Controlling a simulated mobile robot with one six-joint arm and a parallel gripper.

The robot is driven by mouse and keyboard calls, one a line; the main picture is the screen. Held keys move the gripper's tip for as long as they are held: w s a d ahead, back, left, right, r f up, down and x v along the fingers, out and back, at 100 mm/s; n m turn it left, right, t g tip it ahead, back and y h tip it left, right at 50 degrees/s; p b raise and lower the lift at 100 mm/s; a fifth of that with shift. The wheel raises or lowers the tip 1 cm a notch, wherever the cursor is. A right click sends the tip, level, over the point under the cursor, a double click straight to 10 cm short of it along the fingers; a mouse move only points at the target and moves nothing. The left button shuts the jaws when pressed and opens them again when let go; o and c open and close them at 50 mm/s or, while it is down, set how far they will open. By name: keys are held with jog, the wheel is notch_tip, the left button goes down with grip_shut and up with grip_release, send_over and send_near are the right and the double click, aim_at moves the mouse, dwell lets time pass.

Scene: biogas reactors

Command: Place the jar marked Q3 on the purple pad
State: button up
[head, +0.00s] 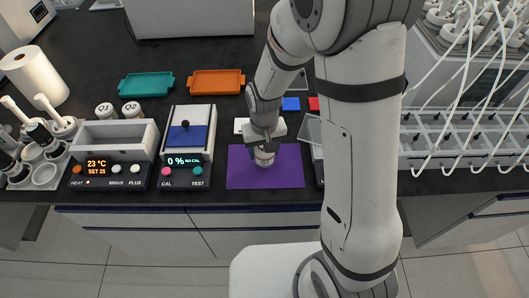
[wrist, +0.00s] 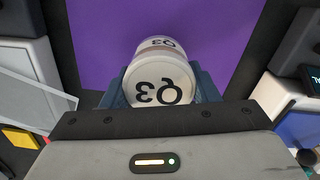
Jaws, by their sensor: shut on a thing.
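The jar marked Q3 (wrist: 158,80) is white with black letters on its lid and side. My gripper (head: 264,145) is shut on it; in the wrist view the fingers (wrist: 160,88) press on both sides of the jar. The purple pad (head: 237,175) lies on the dark bench near its front edge. In the head view the jar (head: 264,157) appears over the upper middle of the pad. I cannot tell whether its base touches the pad. In the wrist view purple (wrist: 95,45) fills the area behind the jar.
Left of the pad stands a box with a 0 % display (head: 184,161), then a heater block (head: 112,176). Jars Q1 (head: 104,110) and Q2 (head: 132,110) stand behind it. Teal (head: 146,86) and orange (head: 216,83) trays lie farther back. A device with a clear lid (head: 311,130) stands close right of the pad.

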jog(key=shift+f, duration=1.2)
jog(key=shift+f, duration=0.1)
jog(key=shift+f, duration=0.2)
jog(key=o, duration=1.1)
jog(key=shift+r, duration=0.15)
jog(key=shift+c, duration=0.2)
